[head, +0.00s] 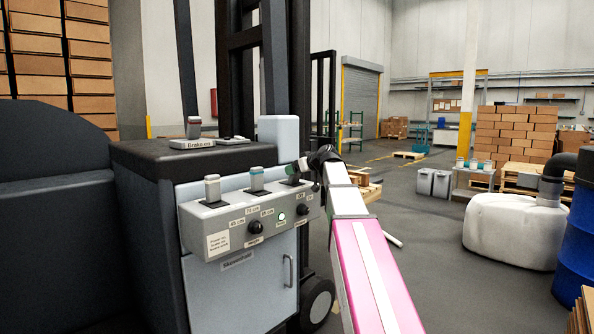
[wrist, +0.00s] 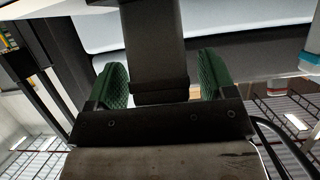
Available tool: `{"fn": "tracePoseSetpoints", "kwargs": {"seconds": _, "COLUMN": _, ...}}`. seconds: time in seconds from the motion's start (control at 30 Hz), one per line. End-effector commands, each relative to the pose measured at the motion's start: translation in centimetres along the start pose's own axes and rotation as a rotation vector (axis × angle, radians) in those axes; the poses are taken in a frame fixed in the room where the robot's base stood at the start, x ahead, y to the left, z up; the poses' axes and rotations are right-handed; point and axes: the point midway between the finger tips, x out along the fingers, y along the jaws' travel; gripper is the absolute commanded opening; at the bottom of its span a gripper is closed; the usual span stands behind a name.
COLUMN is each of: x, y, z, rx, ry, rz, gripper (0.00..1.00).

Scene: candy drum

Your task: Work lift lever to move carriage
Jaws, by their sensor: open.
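A grey control panel (head: 250,220) juts from the front of a stacker truck (head: 150,190). On it stand a grey-topped lever (head: 212,190) and a teal-banded lever (head: 257,180). My gripper (head: 290,170) is at the panel's right end, where my arm hides part of it. In the wrist view my gripper (wrist: 160,75) shows two green pads spread apart. A dark upright block lies between them in the picture; I cannot tell whether the pads touch it. Which lever is the lift lever is not clear. The carriage cannot be made out behind the mast (head: 285,70).
At right are a white tank (head: 515,230), a blue drum (head: 577,240) and stacked boxes (head: 515,132). Open floor (head: 430,250) lies right of my arm.

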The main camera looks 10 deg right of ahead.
Motion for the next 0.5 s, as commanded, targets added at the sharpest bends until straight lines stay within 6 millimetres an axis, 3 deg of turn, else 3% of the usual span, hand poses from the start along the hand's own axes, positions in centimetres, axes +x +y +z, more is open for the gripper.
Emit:
{"fn": "tracePoseSetpoints", "kwargs": {"seconds": 0.07, "x": -0.02, "y": 0.0, "z": 0.0, "rx": 0.0, "ry": 0.0, "rz": 0.0, "gripper": 0.73}}
{"fn": "tracePoseSetpoints", "kwargs": {"seconds": 0.27, "x": -0.04, "y": 0.0, "z": -0.01, "rx": 0.0, "ry": 0.0, "rz": 0.0, "gripper": 0.08}}
{"fn": "tracePoseSetpoints", "kwargs": {"seconds": 0.5, "x": 0.58, "y": 0.08, "z": -0.67, "rx": -0.004, "ry": -0.064, "rz": -0.004, "gripper": 0.08}}
